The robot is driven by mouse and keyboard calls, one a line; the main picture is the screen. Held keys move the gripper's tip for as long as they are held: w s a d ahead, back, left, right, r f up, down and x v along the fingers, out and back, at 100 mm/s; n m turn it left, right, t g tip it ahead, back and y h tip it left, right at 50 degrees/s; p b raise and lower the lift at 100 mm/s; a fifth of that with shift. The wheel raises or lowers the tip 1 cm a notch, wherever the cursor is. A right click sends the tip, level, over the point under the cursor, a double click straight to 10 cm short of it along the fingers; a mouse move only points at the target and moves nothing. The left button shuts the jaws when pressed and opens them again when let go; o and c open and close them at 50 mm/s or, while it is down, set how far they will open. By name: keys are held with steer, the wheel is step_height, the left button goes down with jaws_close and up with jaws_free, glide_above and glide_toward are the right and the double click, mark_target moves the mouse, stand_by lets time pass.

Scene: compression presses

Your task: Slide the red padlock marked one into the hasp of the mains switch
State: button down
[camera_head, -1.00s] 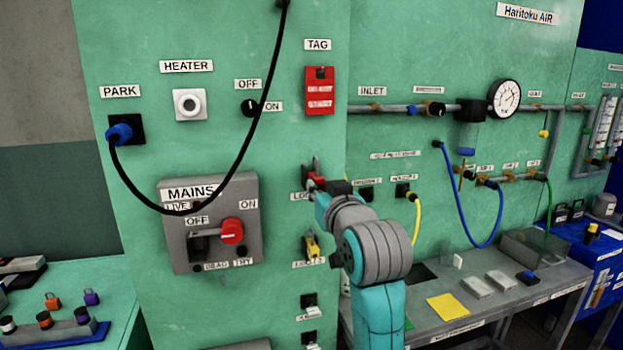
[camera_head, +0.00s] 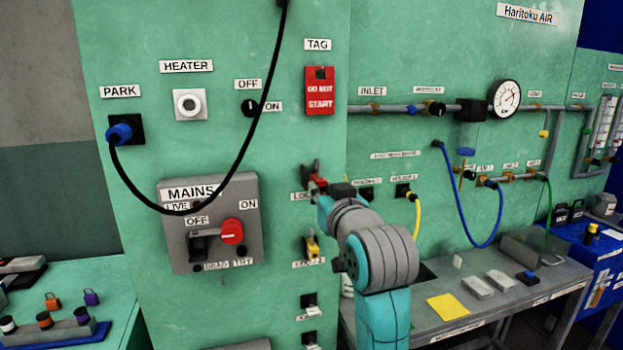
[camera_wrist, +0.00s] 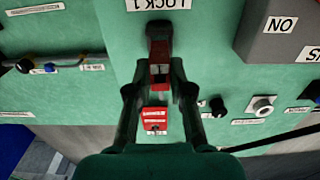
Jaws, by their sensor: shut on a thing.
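The grey mains switch box (camera_head: 178,222) is to the left, with a red knob (camera_head: 232,231) and a dark fitting (camera_head: 200,246). The hasp is hard to make out.
A black cable (camera_head: 249,150) hangs in front of the panel and across the mains box. A yellow padlock (camera_head: 313,248) hangs below the red one. A red tag (camera_head: 320,92) is above. A bench (camera_head: 520,290) with small items stands at the right.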

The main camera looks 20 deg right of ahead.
steer(key=shift+s, duration=1.65)
